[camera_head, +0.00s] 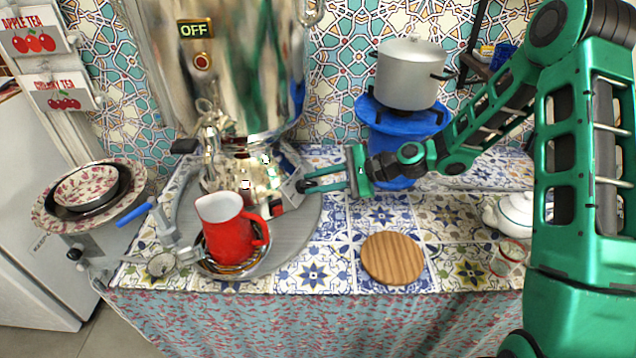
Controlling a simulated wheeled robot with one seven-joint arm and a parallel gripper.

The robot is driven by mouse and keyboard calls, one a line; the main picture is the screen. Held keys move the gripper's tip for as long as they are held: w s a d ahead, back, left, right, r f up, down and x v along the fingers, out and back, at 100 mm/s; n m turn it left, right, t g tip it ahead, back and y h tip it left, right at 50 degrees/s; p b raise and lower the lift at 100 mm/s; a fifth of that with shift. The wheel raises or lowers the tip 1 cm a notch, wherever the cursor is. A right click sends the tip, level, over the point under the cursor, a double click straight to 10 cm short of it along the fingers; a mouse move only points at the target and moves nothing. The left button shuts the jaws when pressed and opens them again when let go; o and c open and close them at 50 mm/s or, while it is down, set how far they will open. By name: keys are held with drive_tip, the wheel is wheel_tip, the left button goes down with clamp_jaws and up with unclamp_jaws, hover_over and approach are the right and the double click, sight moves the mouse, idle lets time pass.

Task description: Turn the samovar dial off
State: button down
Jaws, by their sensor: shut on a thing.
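The large shiny metal samovar (224,75) stands at the back left. An OFF sign (194,29) and a round red part (202,62) below it are on its upper body. My gripper (302,186) reaches in from the right to the lower right of the samovar's base. It is shut on the dial, at a small pale control box (288,193) there. The dial is mostly hidden by the fingertips, so its setting cannot be read. A red cup (224,228) stands in front of the samovar on a metal tray, left of my gripper.
A grey pot (410,75) stands on a blue stove (398,122) behind my arm. A round wooden board (392,258) lies on the tiled table (455,242), with a white teapot (513,214) and a glass (509,257) at right. Patterned bowls (78,188) stand at left.

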drive_tip(key=n+g+h, duration=0.1)
drive_tip(key=n, duration=0.3)
drive_tip(key=shift+a+r+n, duration=0.1)
drive_tip(key=shift+n, duration=0.3)
drive_tip(key=shift+n+g+h, duration=0.5)
drive_tip(key=shift+n, duration=1.5)
drive_tip(key=c, duration=1.8)
unclamp_jaws()
drive_tip(key=v, duration=1)
drive_tip(key=shift+d, duration=0.25)
drive_tip(key=shift+w+r, duration=0.1)
drive_tip(key=shift+r, duration=0.05)
